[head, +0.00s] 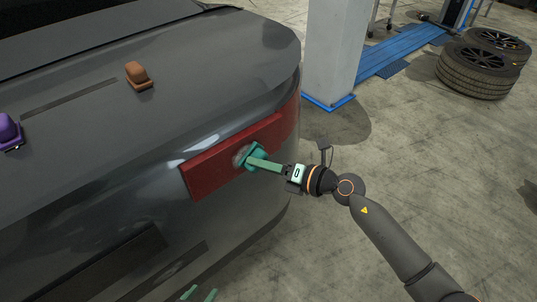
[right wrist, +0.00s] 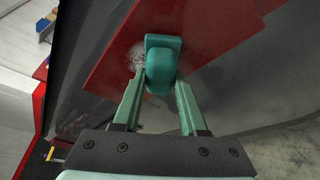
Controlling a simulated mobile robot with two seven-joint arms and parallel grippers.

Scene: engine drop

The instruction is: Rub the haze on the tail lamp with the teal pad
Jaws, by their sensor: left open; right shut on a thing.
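The red tail lamp (head: 205,174) is on the rear corner of the grey car; it also fills the upper part of the right wrist view (right wrist: 215,28). A pale haze patch (head: 240,154) shows on the lamp, partly covered by the teal pad (head: 256,151). My right gripper (head: 254,161) is shut on the pad and holds it at the lamp face, seemingly against it. In the right wrist view, haze (right wrist: 137,58) shows beside the pad (right wrist: 163,62). My left gripper (head: 199,294) shows only as two parted fingertips at the bottom edge, open and empty.
A brown pad (head: 138,74) and a purple pad (head: 8,131) rest on the car's rear deck (head: 75,145). A pillar (head: 335,50) stands behind the car. Tyres (head: 478,72) and a blue ramp (head: 405,45) lie further back.

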